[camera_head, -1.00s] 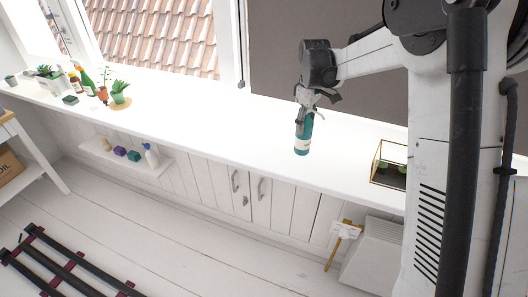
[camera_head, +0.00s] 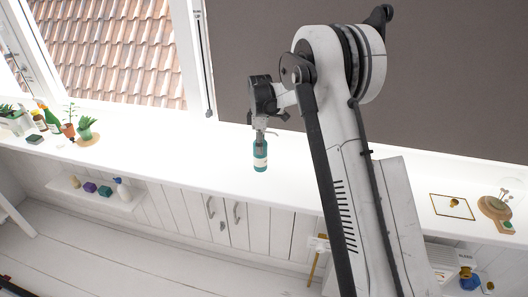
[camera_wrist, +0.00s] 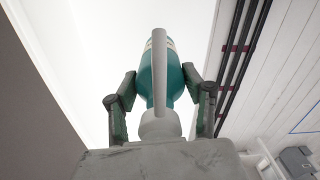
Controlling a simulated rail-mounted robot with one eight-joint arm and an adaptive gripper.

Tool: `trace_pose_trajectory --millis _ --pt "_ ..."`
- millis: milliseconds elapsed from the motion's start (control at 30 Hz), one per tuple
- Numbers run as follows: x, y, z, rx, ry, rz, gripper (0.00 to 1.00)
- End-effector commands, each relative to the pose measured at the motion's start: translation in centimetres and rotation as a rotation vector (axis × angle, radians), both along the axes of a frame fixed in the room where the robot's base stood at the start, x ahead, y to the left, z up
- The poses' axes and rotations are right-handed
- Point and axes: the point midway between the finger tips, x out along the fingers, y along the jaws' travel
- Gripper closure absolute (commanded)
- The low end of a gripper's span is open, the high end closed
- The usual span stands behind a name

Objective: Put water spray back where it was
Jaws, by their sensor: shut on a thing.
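The water spray (camera_head: 260,158) is a teal bottle with a pale label, upright at the white counter (camera_head: 330,160). My gripper (camera_head: 261,134) is above it and shut on its upper part. In the wrist view the teal spray (camera_wrist: 178,80) sits between the two fingers of my gripper (camera_wrist: 160,98), its pale nozzle toward the camera. I cannot tell whether its base touches the counter.
Potted plants (camera_head: 86,128) and bottles (camera_head: 51,122) stand at the counter's left end. A low shelf (camera_head: 95,195) holds small items. The counter around the spray is clear.

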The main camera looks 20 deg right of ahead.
Motion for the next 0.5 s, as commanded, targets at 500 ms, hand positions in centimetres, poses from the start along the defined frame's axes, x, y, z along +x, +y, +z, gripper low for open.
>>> trace_pose_trajectory --millis 500 --pt "1.1 -1.9 -3.8 0.0 0.0 0.0 1.0"
